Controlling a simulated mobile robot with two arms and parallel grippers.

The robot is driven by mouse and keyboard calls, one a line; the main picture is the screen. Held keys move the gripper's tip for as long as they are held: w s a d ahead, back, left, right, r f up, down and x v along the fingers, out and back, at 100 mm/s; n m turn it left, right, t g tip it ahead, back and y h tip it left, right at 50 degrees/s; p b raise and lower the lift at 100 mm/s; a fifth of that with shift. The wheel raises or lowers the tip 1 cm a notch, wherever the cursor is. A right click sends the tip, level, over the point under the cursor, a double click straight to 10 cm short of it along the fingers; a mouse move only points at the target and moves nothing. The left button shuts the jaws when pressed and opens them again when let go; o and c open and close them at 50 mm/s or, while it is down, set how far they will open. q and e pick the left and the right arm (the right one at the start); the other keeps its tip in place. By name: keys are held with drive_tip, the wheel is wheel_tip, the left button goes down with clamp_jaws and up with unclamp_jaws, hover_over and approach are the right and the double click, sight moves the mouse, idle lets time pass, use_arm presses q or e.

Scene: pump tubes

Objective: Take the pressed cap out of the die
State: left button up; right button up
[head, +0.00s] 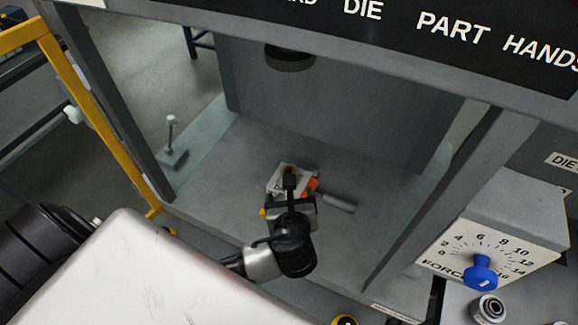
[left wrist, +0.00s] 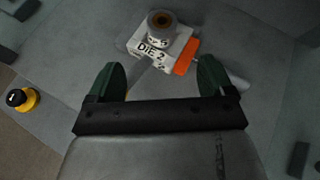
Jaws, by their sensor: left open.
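The die (head: 276,181) is a small white block on the grey press bed, partly hidden by my gripper in the head view. In the left wrist view the die (left wrist: 146,58) carries a "DIE 2" label. A round grey-brown piece (left wrist: 160,22), seemingly the cap, stands on top of it. An orange part (left wrist: 186,56) adjoins the die, with a grey handle (head: 338,202) to its right. My left gripper (left wrist: 160,78) is open, its dark green fingers apart on the near side of the die, with nothing seen held between them. My right gripper is out of view.
The press ram (head: 290,60) hangs above the bed. Frame posts stand on both sides of the opening, the right one (head: 450,200) beside the force dial (head: 482,250). A small post on a base (head: 172,155) stands at the left. A yellow-ringed button (left wrist: 22,99) is in front.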

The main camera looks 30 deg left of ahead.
use_arm(q)
drive_tip(key=shift+m+t, duration=0.4)
drive_tip(key=shift+m, duration=0.5)
drive_tip(key=w+f, duration=0.1)
drive_tip(key=w+a+f, duration=0.1)
drive_tip(key=w, duration=0.1)
drive_tip(key=shift+a+f+b, duration=0.15)
drive_tip(key=shift+f+b, duration=0.15)
drive_tip(key=shift+f, duration=0.05)
drive_tip(key=x, duration=0.2)
drive_tip(key=shift+w+a+f, duration=0.15)
drive_tip(key=shift+w, duration=0.05)
drive_tip(key=shift+w+a+f, duration=0.1)
drive_tip(key=shift+w+a, duration=0.05)
drive_tip(key=shift+w, duration=0.1)
drive_tip(key=p+x, duration=0.1)
drive_tip(key=x, duration=0.3)
drive_tip(key=shift+a, duration=0.1)
drive_tip(key=shift+w+a+f, duration=0.15)
drive_tip(key=shift+w+a, duration=0.05)
drive_tip(key=shift+w, duration=0.15)
drive_tip(key=shift+s, duration=0.1)
drive_tip(key=shift+c, duration=0.4)
drive_tip(key=c, duration=1)
drive_tip(key=shift+c, duration=0.3)
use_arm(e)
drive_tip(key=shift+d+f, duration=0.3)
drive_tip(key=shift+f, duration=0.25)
